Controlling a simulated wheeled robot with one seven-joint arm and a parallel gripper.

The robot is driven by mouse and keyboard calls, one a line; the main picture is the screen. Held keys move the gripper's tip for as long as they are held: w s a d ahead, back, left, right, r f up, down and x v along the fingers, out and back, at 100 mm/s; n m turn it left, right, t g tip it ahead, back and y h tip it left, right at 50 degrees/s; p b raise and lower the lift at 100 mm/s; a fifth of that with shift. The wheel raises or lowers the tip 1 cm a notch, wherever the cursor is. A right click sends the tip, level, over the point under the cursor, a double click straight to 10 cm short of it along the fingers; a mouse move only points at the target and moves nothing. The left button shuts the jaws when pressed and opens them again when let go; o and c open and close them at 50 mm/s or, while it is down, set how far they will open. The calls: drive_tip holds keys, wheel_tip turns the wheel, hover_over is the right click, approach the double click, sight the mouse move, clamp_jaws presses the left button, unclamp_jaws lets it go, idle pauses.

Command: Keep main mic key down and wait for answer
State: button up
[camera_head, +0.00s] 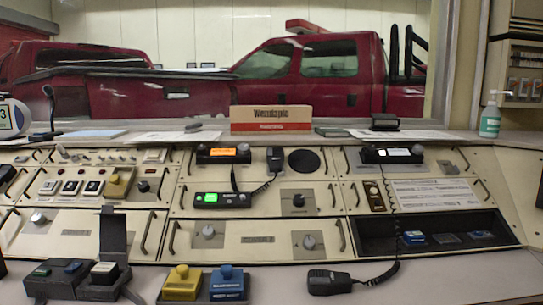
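Several push-key boxes stand along the front of the desk. One black box has a pale key (104,268), with a dark upright plate (113,234) rising behind it. To its right are a yellow key (182,279) and a blue key (227,281). A low black box (55,279) with small dark keys is at its left. The labels are too small to read, so I cannot tell which key is the main mic key, or whether any is pressed. A gooseneck microphone (49,108) stands at the far left. My gripper is not in view.
A black hand microphone (330,281) lies on the front desk, its cord running up right. Radios show an orange display (223,153), a green one (222,199) and a white one (391,155). A pump bottle (490,120) stands on the right ledge. The desk's right front is clear.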

idle(0.4)
clamp_jaws()
idle(1.5)
